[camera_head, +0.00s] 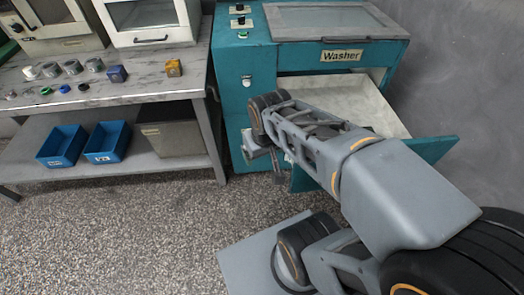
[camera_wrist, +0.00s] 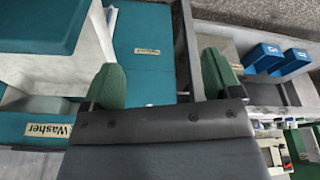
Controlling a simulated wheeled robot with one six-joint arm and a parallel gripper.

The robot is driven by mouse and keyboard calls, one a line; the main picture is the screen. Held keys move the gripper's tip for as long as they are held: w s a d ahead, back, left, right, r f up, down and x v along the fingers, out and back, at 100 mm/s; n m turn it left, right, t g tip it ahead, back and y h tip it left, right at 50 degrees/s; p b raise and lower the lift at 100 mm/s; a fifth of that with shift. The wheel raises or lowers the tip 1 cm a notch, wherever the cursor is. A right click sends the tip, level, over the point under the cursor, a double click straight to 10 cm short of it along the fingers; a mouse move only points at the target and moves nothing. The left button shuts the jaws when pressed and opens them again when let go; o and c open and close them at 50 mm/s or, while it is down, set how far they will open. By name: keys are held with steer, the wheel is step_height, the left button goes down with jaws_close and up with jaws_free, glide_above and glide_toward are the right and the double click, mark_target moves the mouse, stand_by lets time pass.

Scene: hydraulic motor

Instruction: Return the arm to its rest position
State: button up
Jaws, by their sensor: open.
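My gripper (camera_wrist: 163,78) is open in the wrist view, its two green fingers wide apart with nothing between them. In the head view my arm reaches out from the lower right toward the front of the teal washer (camera_head: 232,62), and the gripper end is partly hidden behind the arm links. The washer's lower front is open, with a pale tray-like interior (camera_head: 392,118) and a teal front panel (camera_head: 432,150) standing out beside my arm. The washer also shows in the wrist view (camera_wrist: 150,75).
A grey workbench (camera_head: 150,88) stands at the left with several small parts on top, including a blue block (camera_head: 117,74) and a yellow block (camera_head: 173,68). Two blue bins (camera_head: 62,146) and a grey bin (camera_head: 172,138) sit on its lower shelf. The speckled floor (camera_head: 130,235) in front is clear.

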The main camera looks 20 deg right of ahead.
steer(key=shift+s+a+r, duration=0.1)
steer(key=shift+s+a, duration=0.1)
steer(key=shift+a, duration=0.15)
